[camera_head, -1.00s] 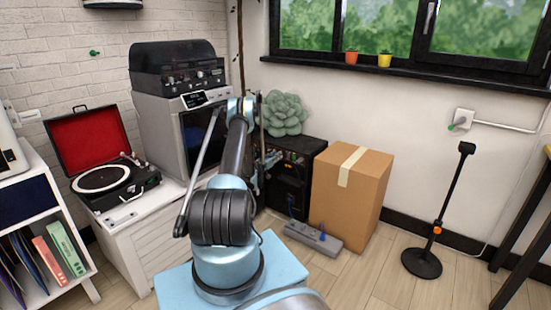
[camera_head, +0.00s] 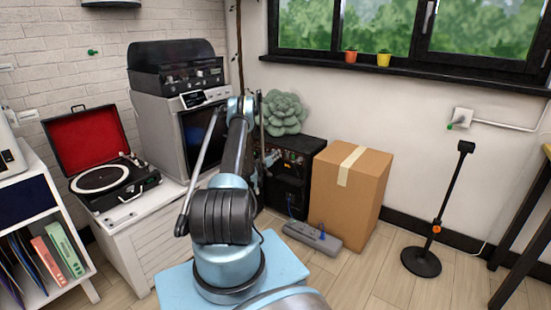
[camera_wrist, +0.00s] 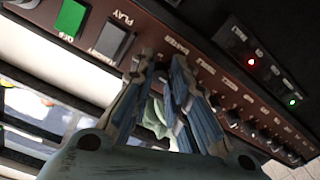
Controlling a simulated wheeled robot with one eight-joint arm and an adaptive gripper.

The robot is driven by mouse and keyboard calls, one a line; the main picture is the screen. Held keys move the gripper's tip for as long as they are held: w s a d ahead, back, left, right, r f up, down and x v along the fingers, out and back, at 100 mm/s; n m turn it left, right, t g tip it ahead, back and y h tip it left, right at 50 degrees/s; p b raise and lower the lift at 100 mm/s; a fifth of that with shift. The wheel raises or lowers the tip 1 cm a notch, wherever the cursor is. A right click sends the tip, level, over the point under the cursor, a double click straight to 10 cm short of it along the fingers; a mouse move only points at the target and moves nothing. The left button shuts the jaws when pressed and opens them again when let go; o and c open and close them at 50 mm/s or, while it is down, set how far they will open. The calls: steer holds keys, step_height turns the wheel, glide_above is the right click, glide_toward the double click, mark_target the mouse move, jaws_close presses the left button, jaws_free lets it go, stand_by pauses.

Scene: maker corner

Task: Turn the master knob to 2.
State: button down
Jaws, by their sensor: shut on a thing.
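The black amplifier (camera_head: 292,178) stands on the floor beside a cardboard box, with its control panel along the top front. In the wrist view its brown control panel (camera_wrist: 150,32) runs diagonally, with upside-down lettering and a row of dark knobs (camera_wrist: 248,126). My gripper (camera_wrist: 162,68) is at the panel, its fingertips closed around a spot beside a label that seems to read MASTER. The knob between the fingertips is largely hidden, so its pointer and setting cannot be read. In the head view my gripper (camera_head: 268,160) is small and partly behind my arm.
A green switch (camera_wrist: 70,17) and a grey one (camera_wrist: 111,40) sit near the fingers. The cardboard box (camera_head: 350,188) stands right of the amplifier, a power strip (camera_head: 312,236) in front. A turntable (camera_head: 105,180) is at left.

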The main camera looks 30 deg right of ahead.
steer(key=shift+a+n, duration=0.15)
steer(key=shift+n, duration=0.25)
steer(key=c, duration=1.8)
jaws_free()
steer(key=shift+v, duration=3.7)
